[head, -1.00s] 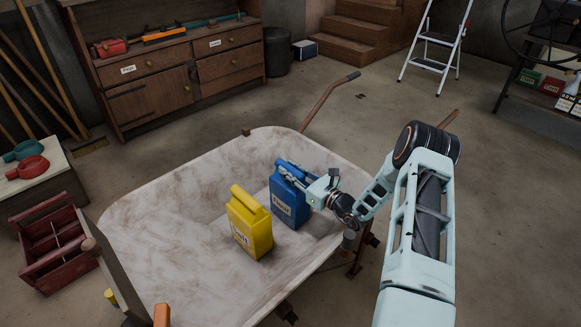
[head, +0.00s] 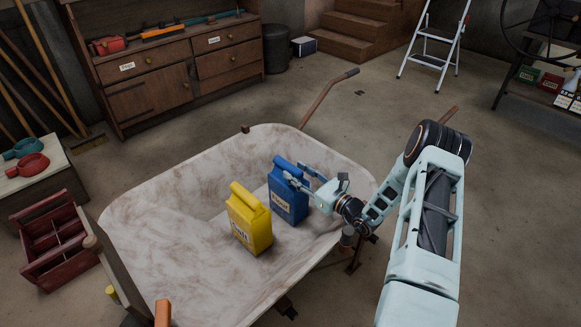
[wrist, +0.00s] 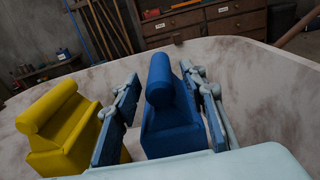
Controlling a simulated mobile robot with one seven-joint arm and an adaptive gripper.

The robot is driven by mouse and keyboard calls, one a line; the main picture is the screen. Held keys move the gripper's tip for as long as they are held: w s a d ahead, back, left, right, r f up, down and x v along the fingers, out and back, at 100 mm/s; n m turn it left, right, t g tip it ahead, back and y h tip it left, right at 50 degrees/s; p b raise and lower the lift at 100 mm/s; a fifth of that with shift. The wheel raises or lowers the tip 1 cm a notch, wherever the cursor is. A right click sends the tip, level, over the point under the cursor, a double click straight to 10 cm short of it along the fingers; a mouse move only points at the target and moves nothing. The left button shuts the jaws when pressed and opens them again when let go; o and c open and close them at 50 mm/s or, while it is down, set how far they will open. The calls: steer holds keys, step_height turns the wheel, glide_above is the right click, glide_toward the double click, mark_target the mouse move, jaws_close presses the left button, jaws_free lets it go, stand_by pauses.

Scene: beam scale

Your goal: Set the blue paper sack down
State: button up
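The blue paper sack (head: 288,200) with a rolled top stands upright in the wheelbarrow's tray (head: 165,215), and seems to rest on its floor. It also shows in the wrist view (wrist: 170,125). My gripper (head: 305,180) is on its right side in the head view. In the wrist view my gripper (wrist: 160,75) has one finger on each side of the sack. A gap shows at the left finger; the right finger is close to the sack, and I cannot tell whether it touches. The fingers look open. The sack's base is partly hidden in the wrist view.
A yellow sack (head: 250,220) stands just left of the blue one, close to my left finger in the wrist view. The tray's sloping walls surround both. A red tote (head: 52,240) stands on the floor at left. Free tray floor lies left of the yellow sack.

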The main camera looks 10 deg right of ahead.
steer(key=shift+p+v, duration=0.3)
steer(key=shift+v, duration=1.65)
steer(key=shift+a, duration=0.1)
steer(key=shift+r, duration=0.1)
